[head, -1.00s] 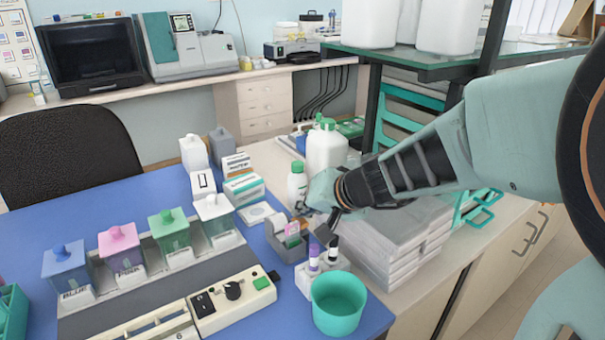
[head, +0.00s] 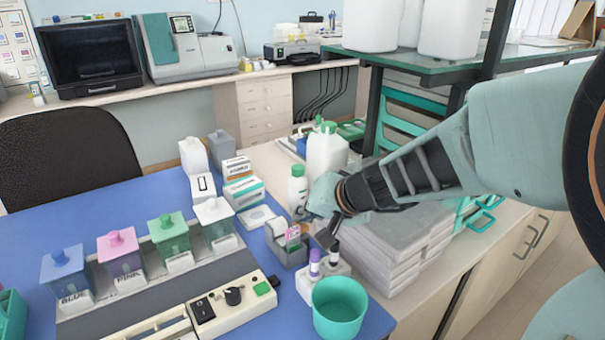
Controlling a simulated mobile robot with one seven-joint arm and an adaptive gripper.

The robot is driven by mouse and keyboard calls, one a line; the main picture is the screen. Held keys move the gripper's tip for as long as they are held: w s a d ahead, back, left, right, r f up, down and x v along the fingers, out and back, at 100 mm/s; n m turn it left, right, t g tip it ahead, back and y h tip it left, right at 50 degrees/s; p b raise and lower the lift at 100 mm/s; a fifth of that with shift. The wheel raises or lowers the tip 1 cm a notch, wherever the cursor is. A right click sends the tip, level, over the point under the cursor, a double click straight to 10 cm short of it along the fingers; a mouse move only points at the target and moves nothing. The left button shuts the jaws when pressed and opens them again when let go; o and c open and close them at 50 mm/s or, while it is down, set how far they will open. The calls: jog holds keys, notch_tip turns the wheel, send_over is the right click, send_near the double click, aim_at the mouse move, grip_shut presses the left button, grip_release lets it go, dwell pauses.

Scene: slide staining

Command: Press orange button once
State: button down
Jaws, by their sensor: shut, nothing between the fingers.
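I see no orange button that I can make out clearly. The cream control box (head: 222,309) lies at the front of the blue table, with a black switch, a black knob (head: 234,296) and a green button (head: 262,288) on top. My gripper (head: 326,234) is shut and empty. It shows above the right edge of the blue table, to the right of the control box. It is close to a grey holder (head: 291,253) with pink and white items and above a rack with purple- and black-capped vials (head: 315,264). Its fingertips are small and partly hidden by their own angle.
Several lidded staining jars, blue (head: 68,272), pink (head: 121,260), green (head: 170,240) and white (head: 215,228), stand in a row at left. A teal cup (head: 340,309) stands at the front right. White bottles stand behind.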

aim_at(303, 227)
jog(key=shift+s+d+r+p, duration=0.1)
jog(key=shift+d+r+p, duration=0.05)
jog(key=shift+r+p, duration=0.85)
jog(key=shift+d+r+p, duration=0.1)
jog(key=shift+r+p, duration=0.7)
jog(key=shift+r, duration=0.3)
jog(key=shift+a, duration=0.15)
